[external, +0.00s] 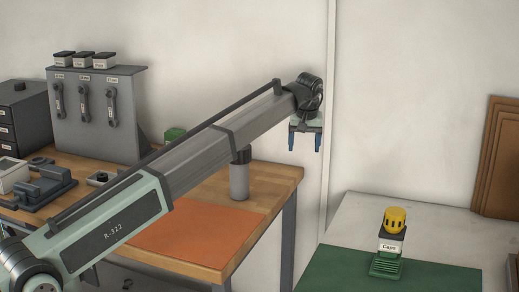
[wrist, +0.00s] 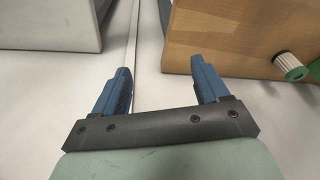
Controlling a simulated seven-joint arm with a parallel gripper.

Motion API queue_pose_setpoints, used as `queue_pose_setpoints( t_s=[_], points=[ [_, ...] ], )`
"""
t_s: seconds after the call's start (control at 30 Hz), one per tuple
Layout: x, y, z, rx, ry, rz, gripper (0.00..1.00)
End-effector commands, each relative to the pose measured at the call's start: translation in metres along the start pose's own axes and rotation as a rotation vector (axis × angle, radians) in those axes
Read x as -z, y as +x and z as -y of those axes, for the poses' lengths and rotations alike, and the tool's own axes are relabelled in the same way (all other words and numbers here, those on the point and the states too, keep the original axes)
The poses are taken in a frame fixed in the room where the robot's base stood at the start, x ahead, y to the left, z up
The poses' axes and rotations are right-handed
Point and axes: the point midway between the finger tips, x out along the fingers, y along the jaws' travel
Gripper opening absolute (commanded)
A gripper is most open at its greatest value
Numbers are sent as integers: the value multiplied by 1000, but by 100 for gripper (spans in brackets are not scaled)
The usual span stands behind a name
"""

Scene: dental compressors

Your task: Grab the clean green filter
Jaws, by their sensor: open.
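In the wrist view, a small cylinder with a pale ribbed side and a green rim (wrist: 290,67), which looks like the green filter, is at the far right by the wooden bench. I cannot tell whether it is clean. More green shows at the picture's right edge, cut off. My gripper (external: 305,141) hangs high in the external view, right of the wooden bench, its blue fingers down. In the wrist view the fingers (wrist: 161,66) are apart with nothing between them, well left of the filter. In the external view, a green object (external: 175,133) is partly hidden behind my arm.
The wooden bench (external: 283,180) carries an orange mat (external: 195,240), a grey cylinder (external: 239,182) and a grey tool rack (external: 95,125). The right table (external: 365,215) has a green mat (external: 430,278) and a "Caps" holder (external: 390,245) with a yellow cap. A gap separates the tables.

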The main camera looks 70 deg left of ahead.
Motion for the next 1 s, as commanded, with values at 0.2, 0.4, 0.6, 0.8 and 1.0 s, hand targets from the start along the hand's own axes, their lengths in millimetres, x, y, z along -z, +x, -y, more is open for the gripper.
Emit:
queue_pose_setpoints(
  t_s=[0.2,0.4,0.6,0.8,1.0],
  points=[
    [66,4,98,21,-235,87,74],
    [112,3,189,37,-438,163,74],
    [139,0,260,48,-590,222,74],
    [148,-2,292,53,-657,249,74],
    [146,8,295,54,-665,253,74]
  ],
)
